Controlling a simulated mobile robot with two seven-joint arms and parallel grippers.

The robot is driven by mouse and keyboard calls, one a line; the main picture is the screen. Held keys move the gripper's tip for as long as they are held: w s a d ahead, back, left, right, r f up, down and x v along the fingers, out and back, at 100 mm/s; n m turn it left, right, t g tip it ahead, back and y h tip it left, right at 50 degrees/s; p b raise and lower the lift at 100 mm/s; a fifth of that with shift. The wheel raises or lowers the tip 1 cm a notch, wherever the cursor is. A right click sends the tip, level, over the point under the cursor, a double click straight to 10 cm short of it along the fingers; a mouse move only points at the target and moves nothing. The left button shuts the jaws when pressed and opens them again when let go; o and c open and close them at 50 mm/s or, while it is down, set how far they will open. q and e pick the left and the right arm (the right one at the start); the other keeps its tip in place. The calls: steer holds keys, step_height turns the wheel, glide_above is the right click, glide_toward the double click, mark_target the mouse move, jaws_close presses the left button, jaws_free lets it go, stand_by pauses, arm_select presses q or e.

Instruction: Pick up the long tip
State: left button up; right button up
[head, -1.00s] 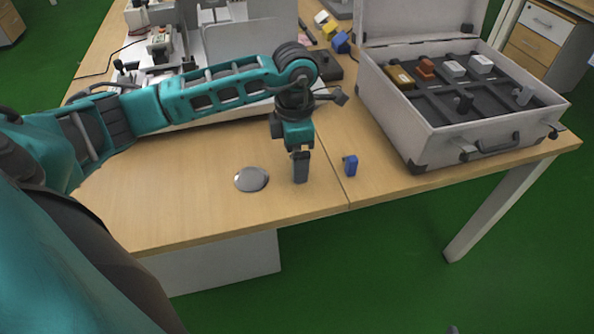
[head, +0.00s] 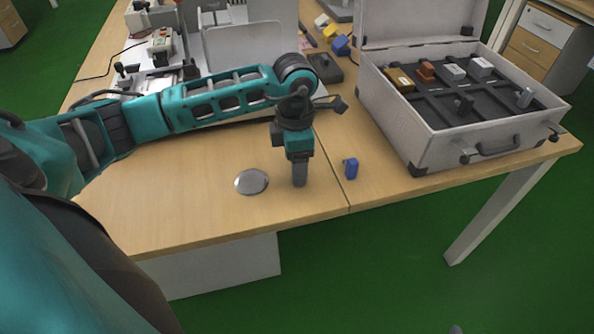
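A dark grey upright piece, which looks like the long tip (head: 299,176), stands on the wooden table near its front edge. My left gripper (head: 299,160) points straight down over it, with its fingers at the piece's upper part. The fingers blend with the piece, so I cannot tell whether they are closed on it or stand around it. The lower part of the piece shows below the gripper and seems to touch the table. My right gripper is not in view.
A round silver disc (head: 251,181) lies left of the tip, and a small blue block (head: 350,168) stands to its right. An open grey case (head: 400,132) with several tips in a black insert is at the right. The table's front left is clear.

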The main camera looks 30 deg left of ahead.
arm_select(q)
steer(key=shift+r, duration=0.1)
step_height(320, 180, up, 20)
steer(key=p, duration=0.2)
steer(key=shift+p, duration=0.4)
